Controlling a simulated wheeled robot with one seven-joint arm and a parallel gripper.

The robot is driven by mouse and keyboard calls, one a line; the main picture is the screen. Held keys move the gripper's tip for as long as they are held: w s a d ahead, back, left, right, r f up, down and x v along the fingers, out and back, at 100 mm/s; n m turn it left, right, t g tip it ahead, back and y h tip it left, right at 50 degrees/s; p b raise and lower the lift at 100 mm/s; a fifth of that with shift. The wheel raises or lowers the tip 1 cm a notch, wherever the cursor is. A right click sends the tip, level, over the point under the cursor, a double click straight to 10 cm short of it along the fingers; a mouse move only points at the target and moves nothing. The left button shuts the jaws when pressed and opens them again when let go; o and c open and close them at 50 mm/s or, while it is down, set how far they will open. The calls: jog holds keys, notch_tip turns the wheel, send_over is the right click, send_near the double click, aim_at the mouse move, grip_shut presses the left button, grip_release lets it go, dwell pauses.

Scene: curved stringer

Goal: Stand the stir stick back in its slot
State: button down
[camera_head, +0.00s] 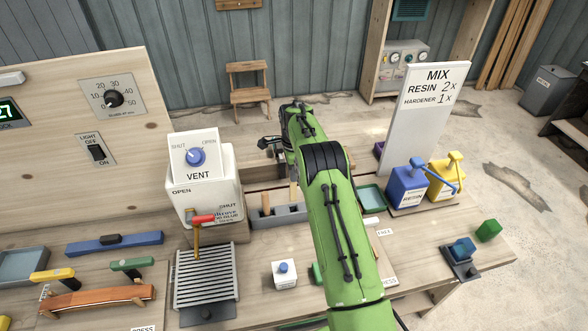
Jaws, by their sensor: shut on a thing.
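My gripper (268,146) is at the end of the green arm, above and behind the grey slotted block (291,217). Its jaws are shut on a thin thing that is mostly hidden by the gripper and arm; I take it to be the stir stick. Two pale wooden pieces show at the block: one upright at its left part (266,203) and one beside the arm (293,192). I cannot tell whether either is part of the held stick. The right end of the block and its slots are partly hidden by the arm.
A white VENT box (203,188) stands close left of the block. At the right are the white MIX board (428,120), a blue resin pump (408,188) and a yellow pump (445,178).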

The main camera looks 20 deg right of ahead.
aim_at(294, 194)
jog(key=shift+f+b, duration=2.4)
jog(key=shift+f, duration=1.65)
jog(key=shift+f+b, duration=1.1)
jog(key=shift+f, duration=0.45)
jog(key=shift+c, duration=2.3)
grip_release()
jog(key=shift+r, duration=0.1)
notch_tip(294, 194, up, 9)
jog(key=p, duration=0.5)
jog(key=shift+p, duration=0.4)
